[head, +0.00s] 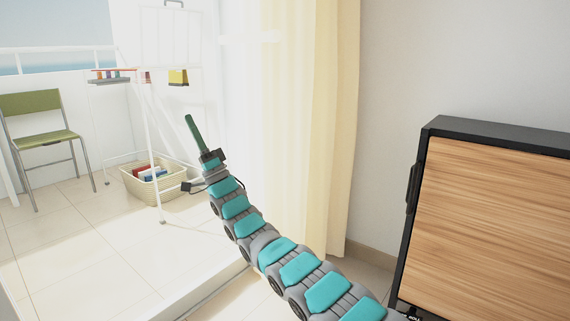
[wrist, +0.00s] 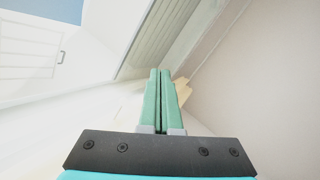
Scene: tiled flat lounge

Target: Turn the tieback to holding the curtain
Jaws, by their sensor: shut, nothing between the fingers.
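The cream curtain (head: 300,120) hangs at the centre of the head view, with a sheer white part on its left and a yellower edge on its right. A small piece of cream cloth beside the fingers in the wrist view (wrist: 183,92) may be the curtain. I cannot make out the tieback in either view. My gripper (head: 189,118) reaches up and left, in front of the bright opening and left of the curtain in the head view. Its two green fingers are closed together and hold nothing, as the wrist view (wrist: 160,75) shows.
A black cabinet with a wooden door (head: 495,220) stands at the right. Beyond the opening are a green chair (head: 37,125), a drying rack (head: 150,110) and a woven basket (head: 150,187). A raised floor edge (head: 205,292) runs below my arm. Tiled floor lies clear at the left.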

